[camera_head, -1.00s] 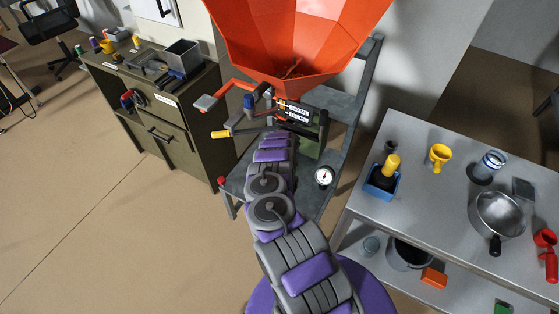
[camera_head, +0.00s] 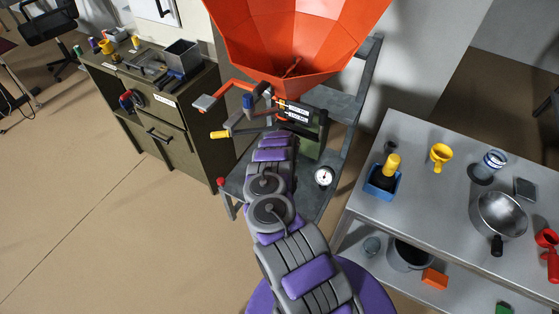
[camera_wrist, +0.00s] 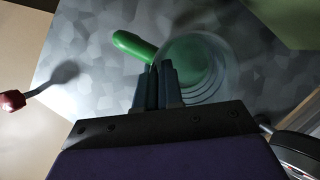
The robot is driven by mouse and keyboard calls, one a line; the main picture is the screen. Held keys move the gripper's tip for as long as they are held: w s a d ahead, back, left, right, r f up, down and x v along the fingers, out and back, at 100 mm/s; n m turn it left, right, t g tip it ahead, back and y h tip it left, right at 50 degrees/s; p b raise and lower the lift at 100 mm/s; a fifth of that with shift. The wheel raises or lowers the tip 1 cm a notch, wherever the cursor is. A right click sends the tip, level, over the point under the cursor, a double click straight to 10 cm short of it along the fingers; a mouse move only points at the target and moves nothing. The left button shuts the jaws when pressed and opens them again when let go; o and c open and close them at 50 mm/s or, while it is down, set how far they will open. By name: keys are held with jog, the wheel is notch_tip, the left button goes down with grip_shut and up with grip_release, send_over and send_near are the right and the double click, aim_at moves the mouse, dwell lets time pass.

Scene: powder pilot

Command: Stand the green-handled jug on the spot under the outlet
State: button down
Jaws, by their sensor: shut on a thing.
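The green-handled jug shows in the wrist view: a clear round body with ring marks (camera_wrist: 200,75) and a green handle (camera_wrist: 133,45) sticking out to the upper left. My gripper (camera_wrist: 158,72) is shut on the jug where the handle meets the body. Below the jug is a grey mottled metal shelf (camera_wrist: 85,40); I cannot tell whether the jug touches it. In the head view my arm hides the jug and gripper. The orange hopper (camera_head: 300,40) stands above the shelf (camera_head: 305,200) of a grey stand. Its outlet and the spot under it are not clearly visible.
A round dial (camera_head: 323,177) stands at the shelf's right, a red knob (camera_head: 221,181) at its front left corner. A yellow-ended lever (camera_head: 219,134) juts left below the hopper. The right table (camera_head: 440,205) holds a blue tub, yellow funnel, jar and steel bowl.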

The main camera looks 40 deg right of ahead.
jog(key=shift+f, duration=0.35)
jog(key=c, duration=1.2)
grip_release()
jog(key=shift+o, duration=0.4)
jog(key=o, duration=0.5)
jog(key=shift+r, duration=0.1)
